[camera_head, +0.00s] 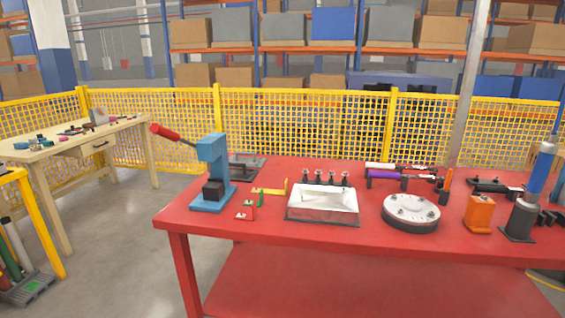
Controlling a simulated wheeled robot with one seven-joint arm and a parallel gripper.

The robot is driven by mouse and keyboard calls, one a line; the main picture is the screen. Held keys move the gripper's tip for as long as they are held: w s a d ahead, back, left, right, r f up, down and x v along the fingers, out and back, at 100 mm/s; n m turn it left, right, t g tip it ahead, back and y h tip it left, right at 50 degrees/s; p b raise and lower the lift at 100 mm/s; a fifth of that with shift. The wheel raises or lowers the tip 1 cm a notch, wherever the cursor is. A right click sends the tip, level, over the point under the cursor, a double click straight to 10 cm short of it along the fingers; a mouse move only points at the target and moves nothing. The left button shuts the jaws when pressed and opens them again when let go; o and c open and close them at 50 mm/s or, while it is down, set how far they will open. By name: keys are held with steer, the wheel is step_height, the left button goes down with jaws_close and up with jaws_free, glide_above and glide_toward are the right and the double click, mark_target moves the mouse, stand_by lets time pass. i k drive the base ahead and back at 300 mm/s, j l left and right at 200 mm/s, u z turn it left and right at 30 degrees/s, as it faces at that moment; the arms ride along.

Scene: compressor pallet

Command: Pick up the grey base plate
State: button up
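No single thing in view is clearly marked as the grey base plate. A round light-grey plate (411,208) with a dark rim and several small bolts or knobs on top lies flat on the red table, right of the middle. A flat dark-grey rectangular piece (246,166) lies near the table's back left, behind the blue press, and is partly hidden. Either may be the base plate; I cannot tell which. My gripper is not in view.
The red table (275,231) holds a blue press (212,165) with a red handle, a white tray (322,203), an orange block (480,213) and a blue-grey upright tool (525,205). A wooden bench (62,150) stands left. Yellow fencing (300,125) runs behind. Grey floor lies between bench and table.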

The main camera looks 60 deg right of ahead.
mark_target(251, 161)
steer(key=z, duration=1.25)
